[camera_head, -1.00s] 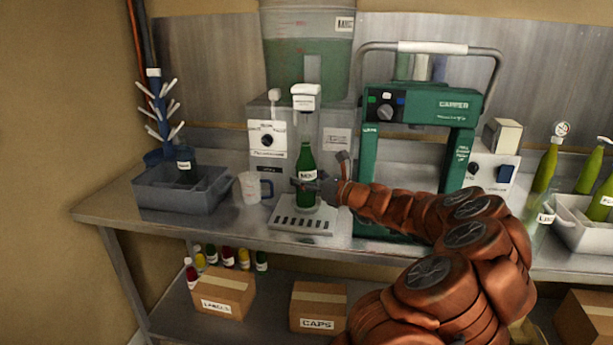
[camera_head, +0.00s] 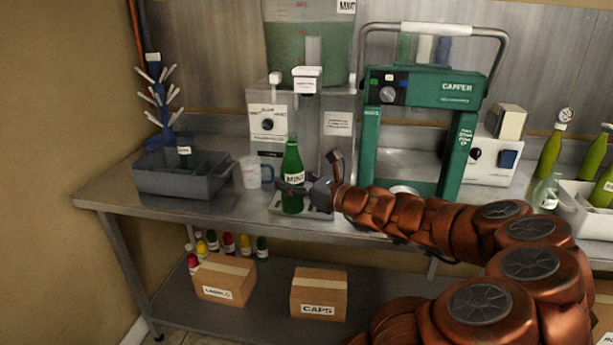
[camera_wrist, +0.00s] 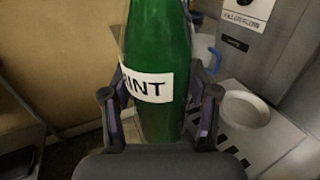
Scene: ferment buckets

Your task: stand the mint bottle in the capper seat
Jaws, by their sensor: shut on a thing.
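The mint bottle (camera_head: 292,180) is green with a white MINT label and stands upright in my gripper (camera_head: 306,187). In the wrist view the bottle (camera_wrist: 157,50) fills the middle, with a gripper finger on each side of it (camera_wrist: 160,112). The bottle is in front of the filler's drip tray (camera_head: 318,212), its top below and clear of the filler's nozzle head (camera_head: 306,80). The green capper (camera_head: 430,88) stands to the right of it. The capper seat (camera_head: 404,190) shows as a pale round part between its legs, partly hidden by my arm.
A grey crate (camera_head: 185,182) and a measuring jug (camera_head: 251,172) are left of the bottle. A white box device (camera_head: 490,160) and a white crate of bottles (camera_head: 590,218) are at the right. Cartons (camera_head: 320,290) sit on the lower shelf.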

